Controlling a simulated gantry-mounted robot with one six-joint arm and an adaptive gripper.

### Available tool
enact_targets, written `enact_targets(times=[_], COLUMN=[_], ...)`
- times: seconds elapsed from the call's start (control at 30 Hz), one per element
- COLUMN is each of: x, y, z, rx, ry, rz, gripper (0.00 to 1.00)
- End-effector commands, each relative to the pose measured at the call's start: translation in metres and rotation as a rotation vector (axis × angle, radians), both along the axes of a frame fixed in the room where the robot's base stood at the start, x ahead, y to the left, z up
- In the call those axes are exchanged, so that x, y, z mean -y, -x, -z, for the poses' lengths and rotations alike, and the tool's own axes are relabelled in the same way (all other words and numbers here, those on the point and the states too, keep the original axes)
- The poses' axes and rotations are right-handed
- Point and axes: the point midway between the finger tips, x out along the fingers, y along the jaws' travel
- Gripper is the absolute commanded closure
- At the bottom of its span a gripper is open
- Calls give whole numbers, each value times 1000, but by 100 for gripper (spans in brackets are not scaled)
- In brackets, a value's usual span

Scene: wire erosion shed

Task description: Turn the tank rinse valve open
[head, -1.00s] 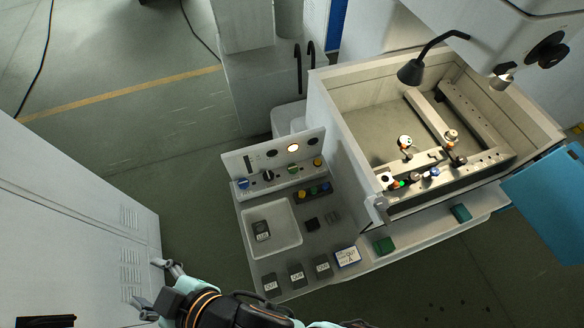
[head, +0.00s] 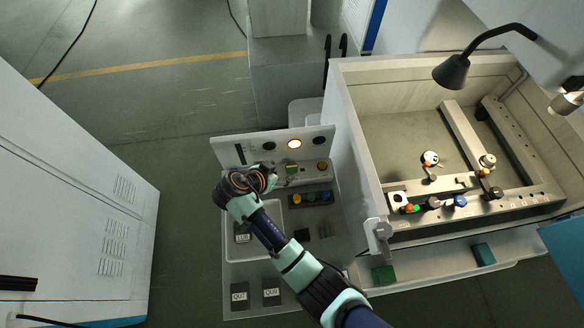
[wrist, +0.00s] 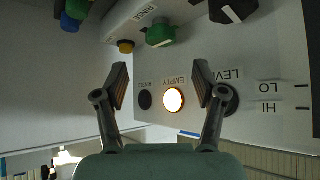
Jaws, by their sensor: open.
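The rinse valve is a green knob (head: 292,168) on the front of the upright control panel (head: 232,147). The green knob also shows in the wrist view (wrist: 160,33), beside an upside-down label that seems to read RINSE. My gripper (wrist: 160,80) is open, with nothing between its two fingers. In the wrist view the knob stands beyond the fingertips, toward the upper edge, and is apart from them. In the head view my wrist hides the panel's left knobs, and the fingers are hard to make out close to the green knob.
A lit round lamp (wrist: 173,100) labelled EMPTY sits between two dark round fittings. A yellow knob (head: 322,166) is beside the green one, and a black knob (wrist: 233,8) is on its other side. A button box (head: 312,198) lies below. The open tank (head: 352,130) stands right.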

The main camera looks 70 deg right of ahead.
Motion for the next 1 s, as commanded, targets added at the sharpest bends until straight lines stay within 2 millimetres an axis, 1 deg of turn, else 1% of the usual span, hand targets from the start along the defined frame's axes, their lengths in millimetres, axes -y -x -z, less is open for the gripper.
enact_targets(times=[0.07,0.13,0.4,0.5,0.6,0.83,1.0], x=[1,6,39,47,51,51,51], y=[0,2,11,13,14,14,14], z=[0,6,40,49,53,54,54], rx=[0,-1,-1,-1,1,2,1], ry=[-1,-1,-3,-3,-4,-4,-4], rz=[-1,-1,-4,-6,-7,-8,-7], gripper=[30,30,30,30,30,30,58])
